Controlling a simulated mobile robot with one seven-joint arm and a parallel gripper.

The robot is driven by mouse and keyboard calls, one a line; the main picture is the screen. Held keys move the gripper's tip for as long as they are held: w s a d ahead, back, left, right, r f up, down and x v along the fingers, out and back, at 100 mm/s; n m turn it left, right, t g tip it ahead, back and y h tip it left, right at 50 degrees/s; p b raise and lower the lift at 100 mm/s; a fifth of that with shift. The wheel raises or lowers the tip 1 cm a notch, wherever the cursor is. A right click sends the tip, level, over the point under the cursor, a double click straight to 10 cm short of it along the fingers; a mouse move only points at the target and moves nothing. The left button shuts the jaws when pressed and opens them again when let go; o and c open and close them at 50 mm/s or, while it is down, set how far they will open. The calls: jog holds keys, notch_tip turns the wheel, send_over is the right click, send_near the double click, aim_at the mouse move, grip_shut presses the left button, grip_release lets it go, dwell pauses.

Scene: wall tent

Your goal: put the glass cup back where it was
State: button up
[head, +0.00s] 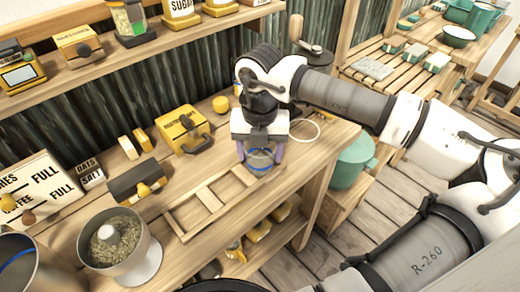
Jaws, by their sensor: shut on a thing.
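My gripper (261,155) points down over the right part of the wooden counter (225,160). Its fingers are shut on the glass cup (261,160), a small clear cup with a bluish rim. The cup is upright between the fingers and partly hidden by them and the white gripper body. It is at or just above the counter, by the right end of a wooden divided frame (207,198); I cannot tell whether it touches.
A yellow toaster-like box (184,131) stands left of my gripper. A bowl on a stand (118,240) and a dark-topped box (138,181) are further left. A shelf (130,52) with jars runs above. A green pot (353,162) stands right of the counter.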

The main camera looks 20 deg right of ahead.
jog(key=shift+f, duration=0.15)
jog(key=o, duration=1.1)
jog(key=shift+o, duration=0.2)
notch_tip(320, 180, up, 14)
jog(key=b, duration=0.2)
